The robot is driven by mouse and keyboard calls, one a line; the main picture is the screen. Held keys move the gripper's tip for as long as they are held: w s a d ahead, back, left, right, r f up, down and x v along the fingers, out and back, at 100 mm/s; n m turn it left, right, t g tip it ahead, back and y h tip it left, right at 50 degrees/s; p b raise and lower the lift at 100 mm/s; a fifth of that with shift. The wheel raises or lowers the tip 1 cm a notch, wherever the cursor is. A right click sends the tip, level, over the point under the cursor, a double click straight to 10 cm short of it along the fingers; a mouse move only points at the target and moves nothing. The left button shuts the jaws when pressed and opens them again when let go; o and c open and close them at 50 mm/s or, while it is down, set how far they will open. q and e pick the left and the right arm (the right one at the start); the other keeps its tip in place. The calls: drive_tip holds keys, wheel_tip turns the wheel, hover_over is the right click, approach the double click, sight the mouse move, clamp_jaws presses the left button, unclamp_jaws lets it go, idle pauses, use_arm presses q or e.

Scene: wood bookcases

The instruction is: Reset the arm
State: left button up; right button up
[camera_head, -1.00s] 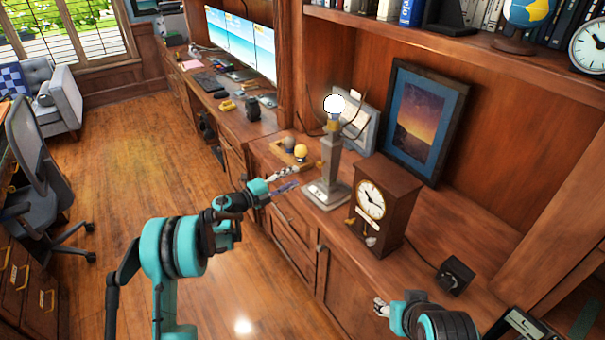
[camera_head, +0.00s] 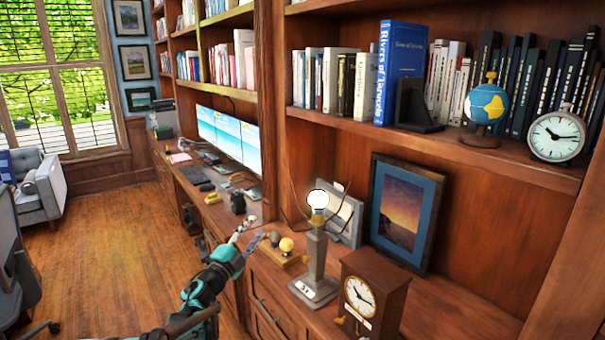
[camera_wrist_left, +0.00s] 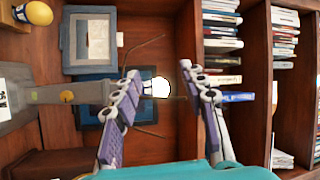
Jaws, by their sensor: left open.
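My left gripper (camera_head: 252,240) is at the lower middle of the head view, in front of the wooden counter and left of the lamp. In the left wrist view its two purple fingers (camera_wrist_left: 160,92) are spread apart, with nothing held between them. The lamp's lit bulb (camera_wrist_left: 160,88) shows in the gap, farther back. My left arm (camera_head: 205,290) comes up from the bottom edge. My right gripper is not in either current view.
The lamp (camera_head: 316,262) stands on the counter beside a wooden clock (camera_head: 372,295). A small wooden board (camera_head: 278,256) with round bulbs lies left of the lamp. A framed picture (camera_head: 403,215) leans behind. Shelves with books (camera_head: 400,75) overhang the counter. Open floor (camera_head: 115,235) lies left.

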use_arm(q)
drive_tip(key=s+a+r+n+t+y, duration=0.1)
drive_tip(key=s+a+r+n+y, duration=0.3)
drive_tip(key=r+n+y, duration=0.2)
drive_tip(key=s+a+f+n+g+y, duration=0.25)
drive_tip(key=s+a+n+y, duration=0.25)
drive_tip(key=s+n, duration=0.45)
drive_tip(key=s+d+f+n+g, duration=0.1)
drive_tip(key=s+d+f+g, duration=0.1)
drive_tip(key=s+f, duration=0.4)
drive_tip(key=s+d+f+n+g+h, duration=0.1)
drive_tip(key=s+f+g, duration=0.3)
drive_tip(key=s, duration=1)
drive_tip(key=s+d+f+n+g+h, duration=0.1)
drive_tip(key=s+d+f+n+g, duration=0.1)
drive_tip(key=s+f, duration=0.6)
drive_tip(key=shift+s+d+f+g, duration=0.2)
drive_tip(key=shift+s+d+g, duration=0.5)
drive_tip(key=shift+s+g, duration=0.2)
